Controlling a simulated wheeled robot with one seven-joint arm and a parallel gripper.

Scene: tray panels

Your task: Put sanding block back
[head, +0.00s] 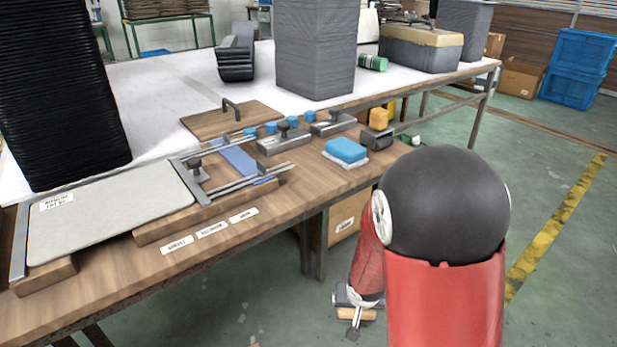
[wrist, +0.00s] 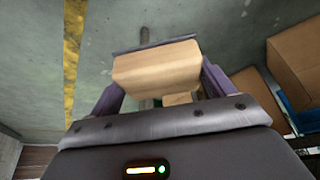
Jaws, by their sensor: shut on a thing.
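The sanding block looks like a pale wooden block (wrist: 155,68). It sits between the two fingers of my gripper (wrist: 162,88) in the wrist view, with a dark edge along its far side. In the head view my gripper (head: 354,322) hangs low over the floor, in front of the table's right part and below its top. The wooden block (head: 358,314) shows there as a small tan piece. My gripper is shut on it. My own arm hides part of the floor and table edge.
A cardboard box (head: 345,222) stands under the table.

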